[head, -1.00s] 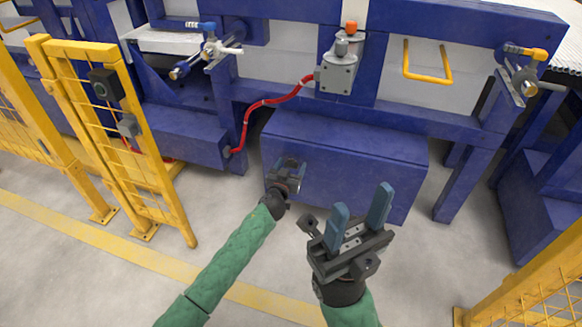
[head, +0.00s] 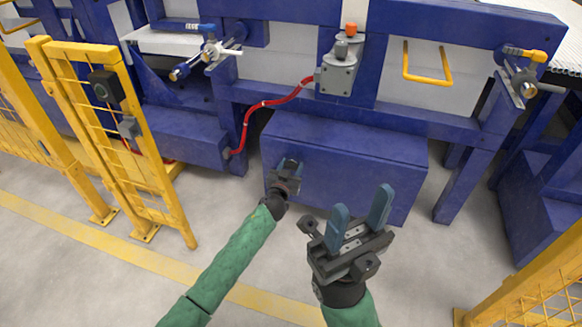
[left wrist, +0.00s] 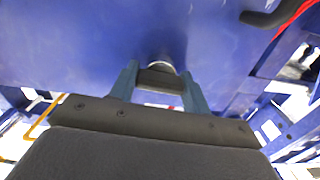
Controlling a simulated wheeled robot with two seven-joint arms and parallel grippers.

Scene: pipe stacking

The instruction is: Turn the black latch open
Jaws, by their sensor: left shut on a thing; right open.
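The black latch (left wrist: 161,79) shows in the left wrist view between my left fingers, in front of a silver round piece on a blue face. My left gripper (left wrist: 159,92) is shut on it, with a blue-grey finger on each side. In the head view my left gripper (head: 289,166) is at the left part of the front of the blue box (head: 350,172); the latch is mostly hidden there by the fingers. My right gripper (head: 359,212) is open and empty, in front of the box and apart from it.
A red hose (head: 268,103) runs from a grey switch unit (head: 338,72) to a blue box on the left. A yellow fence gate (head: 125,150) stands at the left. Yellow fencing (head: 535,285) is at the lower right. Grey floor lies open before the box.

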